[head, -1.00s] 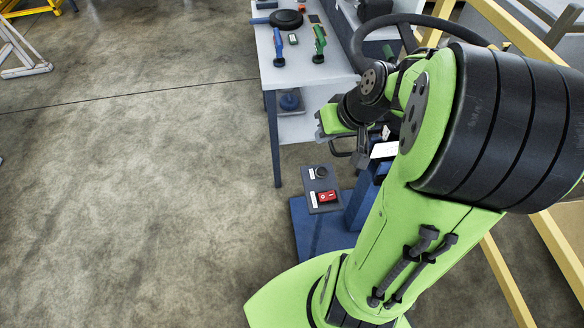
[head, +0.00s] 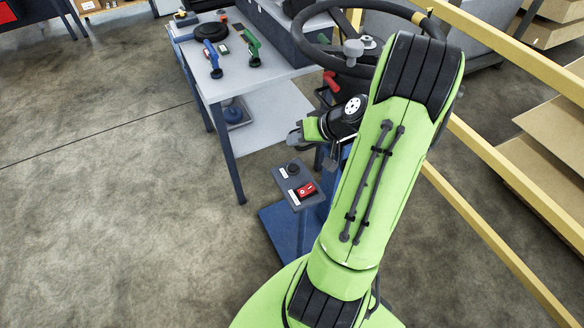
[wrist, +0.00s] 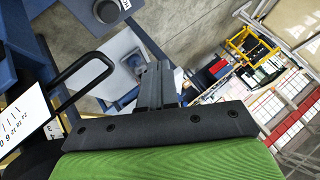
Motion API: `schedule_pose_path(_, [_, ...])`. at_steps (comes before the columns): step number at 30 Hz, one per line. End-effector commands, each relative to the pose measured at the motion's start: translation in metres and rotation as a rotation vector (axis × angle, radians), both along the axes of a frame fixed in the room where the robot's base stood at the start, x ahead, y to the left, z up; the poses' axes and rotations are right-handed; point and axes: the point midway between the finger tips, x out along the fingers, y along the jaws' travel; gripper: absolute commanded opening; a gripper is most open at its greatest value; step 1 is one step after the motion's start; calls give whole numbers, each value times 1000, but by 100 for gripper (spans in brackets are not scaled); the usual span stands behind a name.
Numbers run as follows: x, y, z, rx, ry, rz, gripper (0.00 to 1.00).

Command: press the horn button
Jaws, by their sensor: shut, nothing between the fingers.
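A small grey control box (head: 299,197) on a blue stand carries a black round button (head: 293,170) and a red rocker switch (head: 306,189). Their labels are too small to read, so I cannot confirm which is the horn button. My gripper (head: 294,137) is above and behind the box in the head view, apart from it. In the wrist view its dark fingers (wrist: 155,85) are together and empty. A dark round button (wrist: 107,11) on a grey panel shows at the top left there, beyond the fingers and apart from them.
A steering wheel (head: 350,46) stands behind my arm. A workbench (head: 215,88) with blue and green tools is at the back left. Yellow rails (head: 500,195) run along the right. A black loop handle (wrist: 82,72) is close beside my gripper. Floor at left is clear.

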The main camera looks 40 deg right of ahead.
Motion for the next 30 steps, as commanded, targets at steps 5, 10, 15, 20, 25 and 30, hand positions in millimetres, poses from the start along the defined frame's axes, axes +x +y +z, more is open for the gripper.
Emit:
schedule_pose_path(5, [0,0,-29,1,0,-1,0])
schedule_pose_path(10, [0,0,-56,2,2,0,0])
schedule_pose_path(15, [0,0,-78,1,1,0,0])
schedule_pose_path(20, [0,0,-82,0,2,-1,0])
schedule_pose_path(25, [0,0,-80,0,2,-1,0])
schedule_pose_path(30, [0,0,-80,0,1,0,0])
